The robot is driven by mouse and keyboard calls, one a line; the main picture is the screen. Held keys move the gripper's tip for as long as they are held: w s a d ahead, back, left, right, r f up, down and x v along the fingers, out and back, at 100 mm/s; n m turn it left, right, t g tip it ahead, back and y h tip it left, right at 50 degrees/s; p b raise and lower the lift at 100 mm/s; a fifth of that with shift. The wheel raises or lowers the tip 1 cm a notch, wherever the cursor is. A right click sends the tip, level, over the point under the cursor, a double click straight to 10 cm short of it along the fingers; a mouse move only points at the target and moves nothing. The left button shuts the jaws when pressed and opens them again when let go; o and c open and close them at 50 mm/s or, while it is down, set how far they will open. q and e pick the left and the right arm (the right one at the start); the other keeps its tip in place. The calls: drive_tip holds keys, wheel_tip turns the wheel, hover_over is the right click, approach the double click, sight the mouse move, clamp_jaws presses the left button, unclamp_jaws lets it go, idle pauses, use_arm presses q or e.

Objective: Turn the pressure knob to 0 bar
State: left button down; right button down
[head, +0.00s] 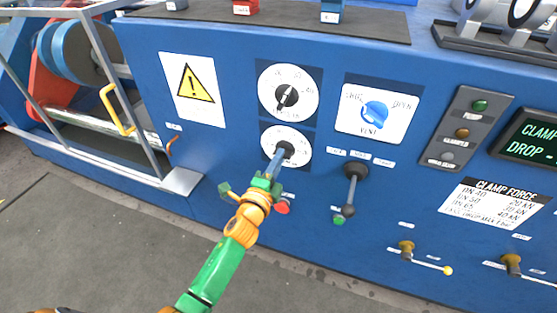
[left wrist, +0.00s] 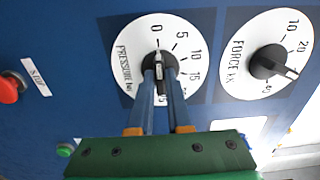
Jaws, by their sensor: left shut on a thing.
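The pressure dial (left wrist: 130,60) is a white disc on the blue panel, with its scale around a dark pressure knob (left wrist: 159,62). The dial (head: 270,139) is the lower of two dials in the head view. In the left wrist view the knob's light pointer line points up, at or very near the 0 mark. My left gripper (head: 277,167) reaches up to it from below. Its two blue fingers (left wrist: 164,88) are shut on the knob, one on each side, and hide part of the lower scale. My right gripper is not in view.
The force dial (head: 303,82) sits just above. A blue vent knob (head: 375,112), a black lever (head: 351,188) and indicator lamps (head: 462,132) lie to the right. A red button (head: 282,207) and a green button (head: 338,221) are close to my gripper. A yellow handle (head: 113,108) is at the left.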

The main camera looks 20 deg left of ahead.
use_arm(q)
drive_tip(key=c, duration=0.9)
unclamp_jaws()
drive_tip(key=shift+o, duration=0.2)
drive_tip(key=s, duration=0.7)
drive_tip(key=shift+a, duration=0.2)
